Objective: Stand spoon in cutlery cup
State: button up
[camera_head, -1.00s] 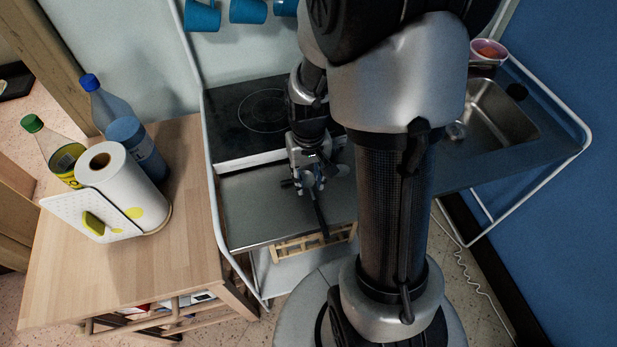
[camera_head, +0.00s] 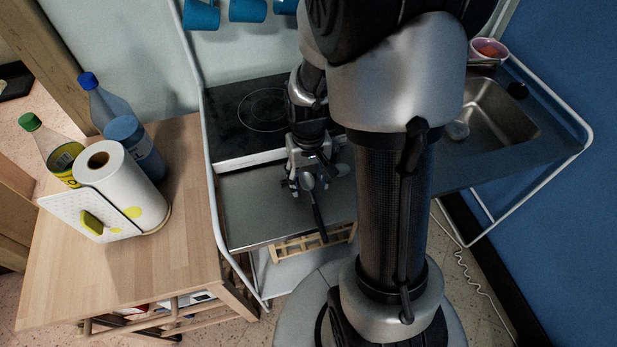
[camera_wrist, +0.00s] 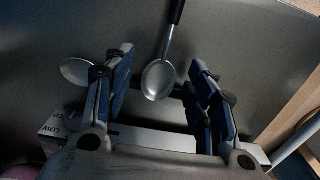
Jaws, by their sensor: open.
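A spoon with a metal bowl (camera_wrist: 158,80) and a black handle lies on the grey metal counter (camera_wrist: 240,40). In the wrist view its bowl lies between the fingers of my gripper (camera_wrist: 161,68), and the handle runs up out of the picture. My gripper is open, with a gap on both sides of the spoon. In the head view my gripper (camera_head: 305,188) is low over the counter, and the spoon's black handle (camera_head: 320,222) points toward the front edge. A second metal spoon bowl (camera_wrist: 76,72) shows beside the left finger; its handle is hidden. I cannot make out the cutlery cup.
A black hob (camera_head: 245,115) lies behind the counter. A wooden table (camera_head: 185,250) on the left holds a paper towel roll (camera_head: 120,185) and bottles. A sink (camera_head: 500,115) and a pink bowl (camera_head: 488,50) are on the right. Blue mugs (camera_head: 248,10) hang at the back.

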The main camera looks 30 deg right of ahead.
notch_tip(320, 180, up, 13)
jog(key=p, duration=0.5)
jog(key=s+a+r+n+t, duration=0.3)
jog(key=s+a+r+t, duration=0.1)
jog(key=s+a+r, duration=0.6)
notch_tip(320, 180, up, 3)
jog(key=shift+s+a+t, duration=0.2)
jog(key=shift+s+t, duration=0.1)
jog(key=shift+s, duration=0.95)
jog(key=shift+o, duration=0.5)
